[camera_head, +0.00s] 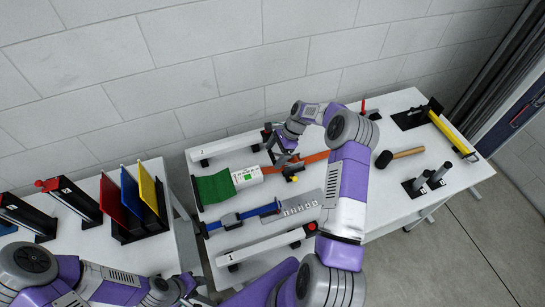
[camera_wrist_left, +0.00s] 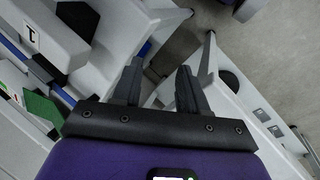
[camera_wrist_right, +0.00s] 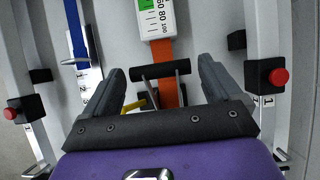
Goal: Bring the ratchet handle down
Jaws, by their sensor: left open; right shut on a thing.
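The ratchet handle (camera_wrist_right: 160,71) is a black crossbar on metal side plates, in the right wrist view. My right gripper (camera_wrist_right: 165,80) is shut on it, with a finger at each end of the bar. In the head view my right gripper (camera_head: 284,155) is over the orange strap (camera_head: 316,158), and the ratchet is mostly hidden by it. A yellow part (camera_wrist_right: 153,98) shows just below the bar. My left gripper (camera_wrist_left: 160,78) is open and empty near the near-left table edge, away from the ratchet.
A white gauge (camera_head: 247,177) sits in line with the strap, beside a green cloth (camera_head: 214,187). White rails (camera_head: 265,244) with red-knobbed ends lie on the bench. A rack with coloured sheets (camera_head: 132,195) stands left.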

